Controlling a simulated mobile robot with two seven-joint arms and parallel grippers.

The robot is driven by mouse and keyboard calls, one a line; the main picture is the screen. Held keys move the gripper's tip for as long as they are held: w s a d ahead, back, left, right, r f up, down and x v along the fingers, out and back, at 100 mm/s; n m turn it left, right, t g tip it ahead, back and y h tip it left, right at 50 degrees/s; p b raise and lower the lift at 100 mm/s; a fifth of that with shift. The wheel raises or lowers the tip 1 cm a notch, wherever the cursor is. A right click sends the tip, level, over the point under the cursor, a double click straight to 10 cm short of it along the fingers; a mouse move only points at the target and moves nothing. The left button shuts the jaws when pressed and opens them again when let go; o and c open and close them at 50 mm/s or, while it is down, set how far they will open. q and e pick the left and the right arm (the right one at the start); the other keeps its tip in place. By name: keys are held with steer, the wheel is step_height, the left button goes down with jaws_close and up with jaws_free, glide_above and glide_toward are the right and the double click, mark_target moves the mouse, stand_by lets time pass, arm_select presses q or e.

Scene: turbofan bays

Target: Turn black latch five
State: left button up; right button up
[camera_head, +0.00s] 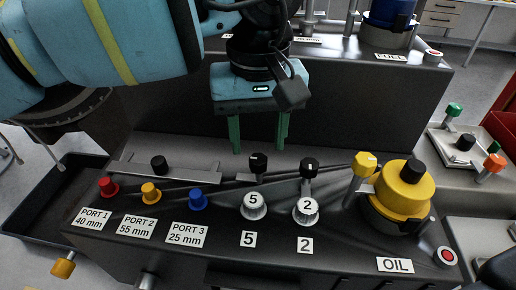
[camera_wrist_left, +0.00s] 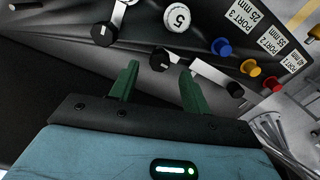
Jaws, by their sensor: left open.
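Black latch five (camera_head: 258,162) is a black knob on a short arm behind the white dial marked 5 (camera_head: 254,206). My left gripper (camera_head: 259,143) points down from above, its two green fingers apart and empty. In the head view its fingertips are just above and behind the knob, one to each side. In the left wrist view the latch knob (camera_wrist_left: 160,60) shows between and just beyond the open fingertips (camera_wrist_left: 160,72). Contact with it does not show. The dial 5 (camera_wrist_left: 179,19) is beyond the knob there. My right gripper is not in view.
Black latch two (camera_head: 309,167) stands right of latch five. Another black knob (camera_head: 159,163) is on a flat bar to the left. Red (camera_head: 108,187), yellow (camera_head: 151,193) and blue (camera_head: 197,199) port plugs line the front left. The yellow oil cap (camera_head: 404,190) is at right.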

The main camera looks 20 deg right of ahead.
mark_target(258, 158)
arm_select(q)
steer(key=shift+f, duration=1.6)
steer(key=c, duration=1)
